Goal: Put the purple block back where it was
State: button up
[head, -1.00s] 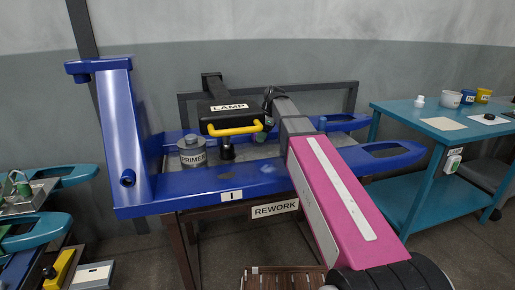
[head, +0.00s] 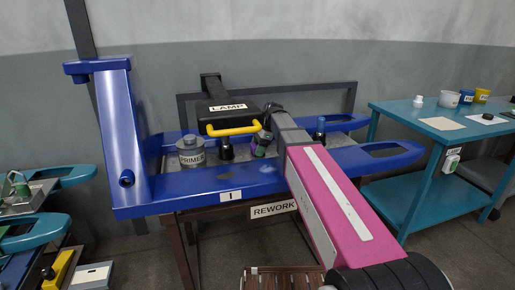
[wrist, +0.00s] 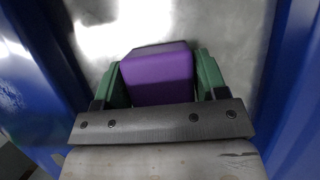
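The purple block (wrist: 157,75) sits between the two green fingers of my gripper (wrist: 160,85) in the wrist view, with a finger against each side. Shiny bare metal shows beyond it. In the head view my gripper (head: 264,143) points down over the metal bed of the blue fixture (head: 215,190), just right of a black knob (head: 226,150). The block is a small dark purple patch at the fingertips there. I cannot tell whether its underside touches the metal.
A grey PRIMER can (head: 191,152) stands left of the knob. The black LAMP (head: 228,112) with a yellow handle (head: 234,129) hangs close by my gripper. A teal table (head: 415,123) is at far right.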

jog(key=shift+o, duration=0.9)
jog(key=shift+r, duration=0.15)
jog(key=v, duration=1.2)
